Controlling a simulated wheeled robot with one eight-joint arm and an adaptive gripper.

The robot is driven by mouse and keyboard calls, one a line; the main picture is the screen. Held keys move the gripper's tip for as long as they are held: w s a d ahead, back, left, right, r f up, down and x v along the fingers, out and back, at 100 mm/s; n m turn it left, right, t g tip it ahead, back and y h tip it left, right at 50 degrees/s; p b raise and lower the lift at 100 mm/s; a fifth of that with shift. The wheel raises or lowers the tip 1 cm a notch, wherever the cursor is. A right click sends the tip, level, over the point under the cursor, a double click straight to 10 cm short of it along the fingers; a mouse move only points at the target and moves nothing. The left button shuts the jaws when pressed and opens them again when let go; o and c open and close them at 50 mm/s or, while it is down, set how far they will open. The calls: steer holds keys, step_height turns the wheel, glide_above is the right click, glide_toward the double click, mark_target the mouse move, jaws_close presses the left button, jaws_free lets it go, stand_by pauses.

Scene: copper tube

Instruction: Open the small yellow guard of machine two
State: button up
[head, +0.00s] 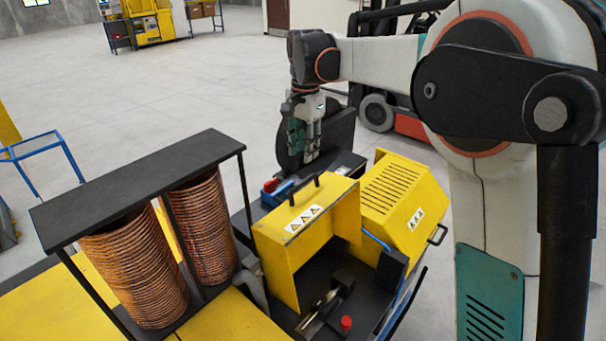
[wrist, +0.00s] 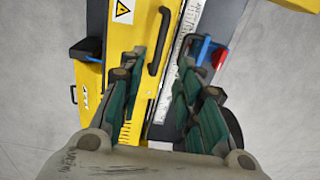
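A small yellow guard (head: 301,222) with warning triangles and a black bar handle (head: 304,189) on top stands on the machine. Beside it on the right is a yellow slotted guard (head: 392,197) with a black side handle (head: 438,235). Which of them the task means I cannot tell. My gripper (head: 313,150) points down behind the first guard. In the wrist view my gripper (wrist: 160,68) is open and empty. The black bar handle (wrist: 161,35) lies ahead of the fingers, partly between their tips in the picture; I see no contact.
Two copper tube coils (head: 135,265) stand under a black-topped frame (head: 150,180) at left. A blue and red part (head: 276,188) sits close to the handle. A black disc (head: 333,132) is behind my gripper. A forklift (head: 392,105) stands farther back; open floor surrounds the machine.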

mark_target(303, 182)
step_height(303, 182, down, 10)
steer(key=shift+w+a+r+p, duration=0.1)
steer(key=shift+p, duration=0.55)
jaws_close()
